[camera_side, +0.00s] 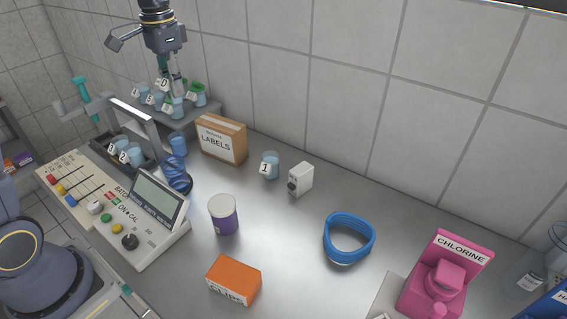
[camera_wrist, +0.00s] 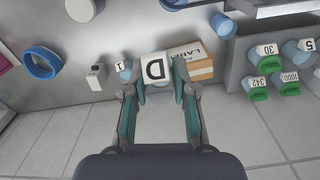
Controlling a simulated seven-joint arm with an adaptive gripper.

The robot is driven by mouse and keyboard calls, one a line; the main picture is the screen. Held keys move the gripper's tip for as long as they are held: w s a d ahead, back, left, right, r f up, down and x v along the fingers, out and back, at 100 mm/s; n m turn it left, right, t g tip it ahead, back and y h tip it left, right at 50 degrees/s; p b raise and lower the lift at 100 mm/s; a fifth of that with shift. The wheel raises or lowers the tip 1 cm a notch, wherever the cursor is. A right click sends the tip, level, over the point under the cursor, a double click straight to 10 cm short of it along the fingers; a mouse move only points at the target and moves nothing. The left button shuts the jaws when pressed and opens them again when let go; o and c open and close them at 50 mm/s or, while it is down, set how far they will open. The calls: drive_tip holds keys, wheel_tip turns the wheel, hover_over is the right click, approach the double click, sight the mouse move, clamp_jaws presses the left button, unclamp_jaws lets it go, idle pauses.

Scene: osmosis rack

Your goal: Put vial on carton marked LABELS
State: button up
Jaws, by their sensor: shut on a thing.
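My gripper (camera_side: 171,80) is at the upper left in the side view, over the rack. In the wrist view its fingers (camera_wrist: 158,92) are shut on a vial with a white label marked D (camera_wrist: 154,69). That label also shows in the side view (camera_side: 163,83), just below the fingers; most of the vial is hidden. The brown carton marked LABELS (camera_side: 220,143) stands on the bench against the back wall, right of and below my gripper. In the wrist view the carton (camera_wrist: 197,70) is just beyond and right of the held vial.
A grey rack (camera_side: 205,113) with several labelled, capped vials stands left of the carton. A beaker marked 1 (camera_side: 269,166) and a small white box (camera_side: 301,179) stand right of it. Blue cups (camera_side: 178,146) are in front. Open bench lies at centre.

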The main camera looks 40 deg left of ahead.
drive_tip(key=w+a+f, duration=0.1)
drive_tip(key=w+f, duration=0.2)
drive_tip(key=w, duration=0.1)
drive_tip(key=w+a+f, duration=0.1)
drive_tip(key=w+f, duration=0.2)
drive_tip(key=w, duration=0.2)
drive_tip(key=w+a+f, duration=0.1)
drive_tip(key=w+f, duration=0.2)
drive_tip(key=w, duration=0.1)
drive_tip(key=shift+w+a+f, duration=0.2)
drive_tip(key=shift+a+f, duration=0.05)
drive_tip(key=shift+f, duration=0.05)
drive_tip(key=shift+w+f, duration=0.3)
drive_tip(key=shift+f, duration=1.65)
drive_tip(key=shift+f, duration=0.15)
drive_tip(key=o, duration=0.9)
